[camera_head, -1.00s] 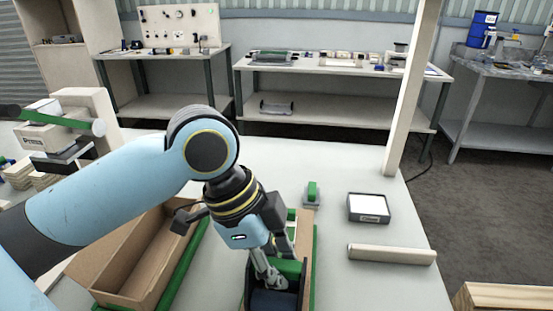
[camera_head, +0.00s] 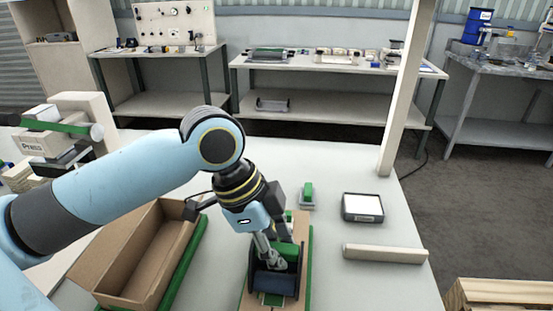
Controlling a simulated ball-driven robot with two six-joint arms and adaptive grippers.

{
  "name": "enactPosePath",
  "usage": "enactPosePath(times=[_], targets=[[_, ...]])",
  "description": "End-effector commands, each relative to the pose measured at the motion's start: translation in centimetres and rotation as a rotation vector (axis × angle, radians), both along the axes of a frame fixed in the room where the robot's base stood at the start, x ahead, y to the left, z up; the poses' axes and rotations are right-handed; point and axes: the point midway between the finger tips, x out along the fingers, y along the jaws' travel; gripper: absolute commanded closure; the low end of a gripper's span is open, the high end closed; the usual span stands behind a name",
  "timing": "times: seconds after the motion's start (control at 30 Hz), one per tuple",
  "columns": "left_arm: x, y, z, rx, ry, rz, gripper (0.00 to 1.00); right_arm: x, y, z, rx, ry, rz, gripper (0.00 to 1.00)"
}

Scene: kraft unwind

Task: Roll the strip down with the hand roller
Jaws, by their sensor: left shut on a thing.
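My left gripper (camera_head: 272,261) is shut on a hand roller (camera_head: 275,282), which has a green grip and a dark frame with a dark blue drum. The roller is over a narrow brown board (camera_head: 247,299) with green along its right edge. A bit of green and pale surface shows just in front of the drum; I cannot tell if this is the strip. The gripper and roller hide the middle of the board, and contact under the drum cannot be seen. My right gripper is not in view.
An open cardboard box (camera_head: 130,262) stands left of the board, by a green bar. To the right are a small green-topped block (camera_head: 307,196), a dark-rimmed box with a white top (camera_head: 362,207) and a pale bar (camera_head: 386,254). A post (camera_head: 399,110) rises behind.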

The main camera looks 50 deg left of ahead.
Motion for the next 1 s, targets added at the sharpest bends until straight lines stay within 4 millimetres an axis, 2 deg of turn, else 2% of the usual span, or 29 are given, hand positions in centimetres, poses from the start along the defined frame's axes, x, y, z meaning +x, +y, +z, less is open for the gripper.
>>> enactPosePath(times=[1.0], targets=[[2.4, 2.2, -0.1, 0.003, 0.004, 0.001, 1.00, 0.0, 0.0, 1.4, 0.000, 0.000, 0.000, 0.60]])
